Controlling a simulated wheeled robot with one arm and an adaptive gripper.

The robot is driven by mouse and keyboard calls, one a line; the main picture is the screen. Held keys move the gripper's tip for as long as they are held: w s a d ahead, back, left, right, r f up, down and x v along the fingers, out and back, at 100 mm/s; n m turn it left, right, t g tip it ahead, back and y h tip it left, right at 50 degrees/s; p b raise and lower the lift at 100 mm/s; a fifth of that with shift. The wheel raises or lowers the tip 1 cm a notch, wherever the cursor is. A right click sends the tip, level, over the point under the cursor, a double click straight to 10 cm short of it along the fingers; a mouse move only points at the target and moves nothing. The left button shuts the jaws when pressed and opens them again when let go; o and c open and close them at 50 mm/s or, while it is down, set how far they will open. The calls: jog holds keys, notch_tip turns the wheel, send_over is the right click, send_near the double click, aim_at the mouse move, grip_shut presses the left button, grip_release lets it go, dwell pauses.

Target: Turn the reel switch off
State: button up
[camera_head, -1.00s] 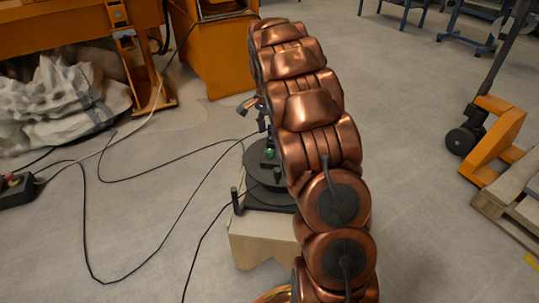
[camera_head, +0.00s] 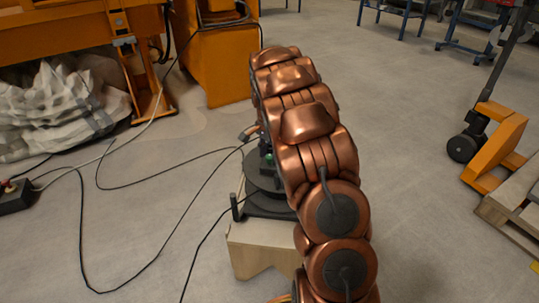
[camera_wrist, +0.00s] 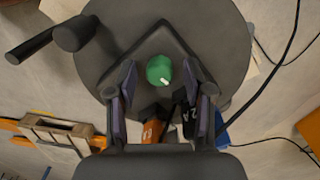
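The dark cable reel (camera_head: 262,203) sits on a wooden block. In the wrist view the round top of the reel (camera_wrist: 225,45) fills the upper part. Its switch is a green knob (camera_wrist: 159,70) with a white mark toward the knob's lower right; it shows small in the head view (camera_head: 268,157). My gripper (camera_wrist: 158,80) is open, with one finger on each side of the knob and a gap to it on both sides. In the head view my copper arm hides most of the gripper.
The wooden block (camera_head: 262,245) stands under the reel. Black cables (camera_head: 150,185) run across the floor to the left. A dark box with a red button (camera_head: 12,195) lies at the far left. An orange pallet truck (camera_head: 500,150) and a pallet (camera_head: 510,205) are at the right.

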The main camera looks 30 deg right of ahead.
grip_shut()
jog(key=shift+r+n+p, duration=0.1)
jog(key=shift+n+p, duration=0.2)
jog(key=shift+p, duration=0.15)
jog(key=shift+a+r+n+p, duration=0.1)
jog(key=shift+n+p, duration=0.8)
jog(key=shift+p, duration=0.35)
jog(key=n+p, duration=0.2)
jog(key=p, duration=0.1)
jog(key=shift+n, duration=0.3)
jog(key=n+p, duration=0.3)
jog(key=n, duration=0.1)
jog(key=shift+n+p, duration=1.05)
jog(key=shift+n, duration=0.35)
jog(key=shift+f+h, duration=0.2)
jog(key=shift+h, duration=0.1)
